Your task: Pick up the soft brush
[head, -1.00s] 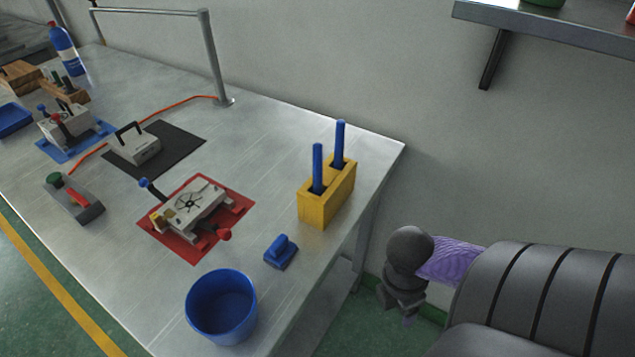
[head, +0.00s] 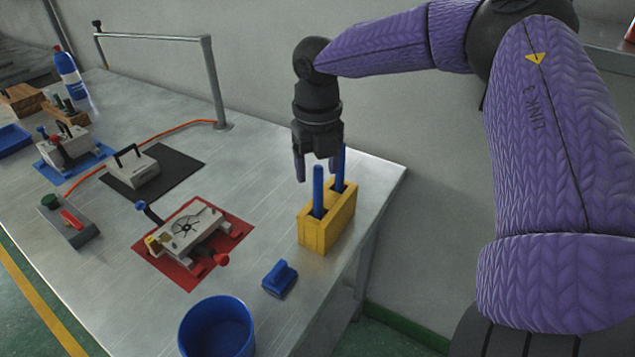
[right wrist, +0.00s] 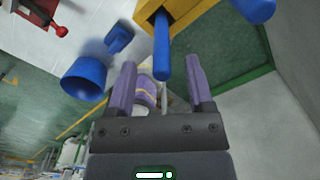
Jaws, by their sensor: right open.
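Two upright tools with blue handles stand in the yellow holder block (head: 327,229). One is the nearer blue handle (head: 318,190), the other the farther blue handle (head: 341,168). Their lower ends are hidden in the block, so I cannot tell which is the soft brush. My right gripper (head: 317,170) is open, above and just behind the nearer handle. In the right wrist view, one blue handle (right wrist: 163,55) appears between the open fingers (right wrist: 161,72), with no visible contact; the other handle (right wrist: 257,9) is off to the upper right. My left gripper is not in view.
A small blue handled block (head: 280,278) and a blue bucket (head: 215,328) are near the front table edge. A red fixture plate (head: 190,270) lies left of the holder. A wall closes off the back, with a metal rail (head: 213,80).

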